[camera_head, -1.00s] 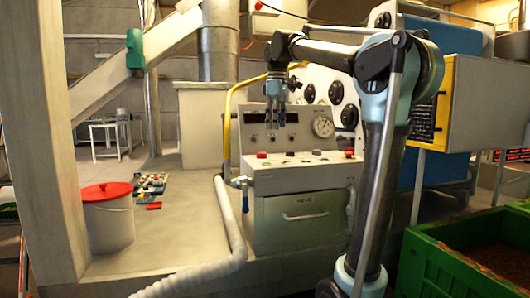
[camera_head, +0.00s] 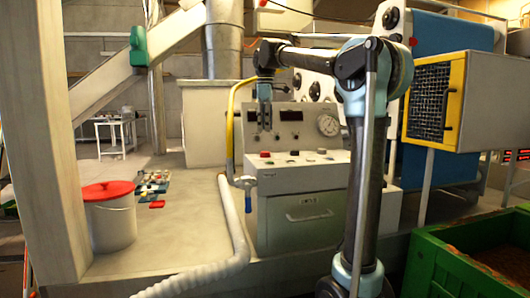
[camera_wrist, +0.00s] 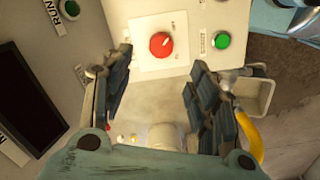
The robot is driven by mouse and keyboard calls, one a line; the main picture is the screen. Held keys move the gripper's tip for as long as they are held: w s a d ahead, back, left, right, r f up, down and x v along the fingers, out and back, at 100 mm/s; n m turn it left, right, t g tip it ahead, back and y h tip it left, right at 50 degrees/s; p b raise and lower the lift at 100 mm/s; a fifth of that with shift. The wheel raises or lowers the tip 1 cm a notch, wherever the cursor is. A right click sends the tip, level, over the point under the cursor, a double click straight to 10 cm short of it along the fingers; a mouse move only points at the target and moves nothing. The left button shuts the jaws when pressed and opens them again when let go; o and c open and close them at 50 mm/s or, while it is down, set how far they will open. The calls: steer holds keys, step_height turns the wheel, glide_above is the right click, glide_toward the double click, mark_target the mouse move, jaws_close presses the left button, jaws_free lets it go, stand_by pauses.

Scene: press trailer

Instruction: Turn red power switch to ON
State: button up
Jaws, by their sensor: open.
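The red power switch (camera_wrist: 160,44) is a round red knob on a white plate, with small markings beside it that I cannot read. In the head view a red knob (camera_head: 265,154) shows at the left of the console's sloped panel; it appears to be the same one. My gripper (camera_head: 264,118) hangs fingers-down above this end of the console (camera_head: 281,222). In the wrist view my gripper (camera_wrist: 162,62) is open and empty, its two dark fingers apart. The knob lies between and just past the fingertips and is not visibly touched.
A green button (camera_wrist: 222,40) sits right of the knob. Another green button (camera_wrist: 70,9) and a dark display (camera_wrist: 28,100) are at left. A yellow pipe (camera_head: 230,125) runs close left of my gripper. A green crate (camera_head: 455,270) is at right.

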mark_target(265, 152)
step_height(265, 152, down, 10)
stand_by(0.5)
steer(key=c, duration=1.1)
